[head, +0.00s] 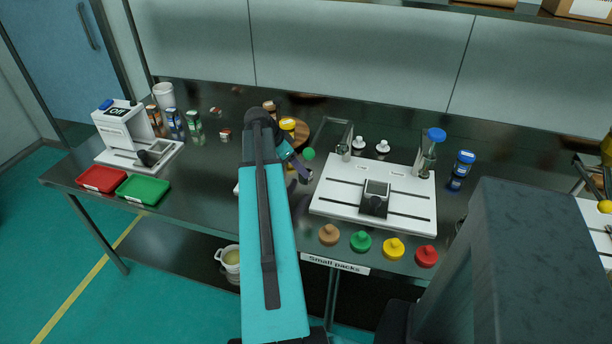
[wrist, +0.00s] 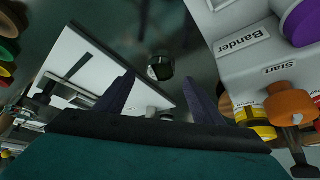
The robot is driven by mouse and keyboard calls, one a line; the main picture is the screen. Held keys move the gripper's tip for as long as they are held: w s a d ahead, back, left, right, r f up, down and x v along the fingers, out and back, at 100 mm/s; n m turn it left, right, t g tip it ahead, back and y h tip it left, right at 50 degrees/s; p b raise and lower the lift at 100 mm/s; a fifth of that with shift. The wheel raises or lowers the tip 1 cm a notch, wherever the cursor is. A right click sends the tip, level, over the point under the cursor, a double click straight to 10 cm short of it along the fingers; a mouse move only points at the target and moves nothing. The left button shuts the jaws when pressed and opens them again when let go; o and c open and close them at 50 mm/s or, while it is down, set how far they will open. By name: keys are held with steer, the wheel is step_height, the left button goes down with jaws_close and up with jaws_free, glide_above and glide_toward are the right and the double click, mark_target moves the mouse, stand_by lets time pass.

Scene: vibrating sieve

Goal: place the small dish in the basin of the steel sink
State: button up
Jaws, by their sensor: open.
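My gripper (wrist: 159,84) is open, its two dark fingers spread apart with nothing between them. In the head view my gripper (head: 304,174) is partly hidden by my arm, above the dark table left of the white slotted board. A small dark round vessel (wrist: 160,68) with a pale patch shows beyond the fingertips in the wrist view; I cannot tell whether it is the small dish. A black square holder (head: 375,197) sits on the board. A shallow rectangular outline (head: 331,130) at the back of the table may be the steel sink; its basin is not clear.
The white slotted board (head: 330,205) stands right of my gripper. A machine labelled Bander (wrist: 240,60) is close on the right in the wrist view. Several coloured knobbed pieces (head: 393,248) line the front edge. Red (head: 101,179) and green (head: 143,189) trays lie left.

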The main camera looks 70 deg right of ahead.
steer(key=shift+p+x, duration=0.5)
steer(key=shift+x, duration=1.6)
steer(key=shift+d, duration=0.1)
steer(key=c, duration=1.2)
steer(key=shift+r, duration=0.1)
step_height(320, 180, up, 10)
steer(key=b, duration=0.1)
steer(key=shift+b, duration=0.35)
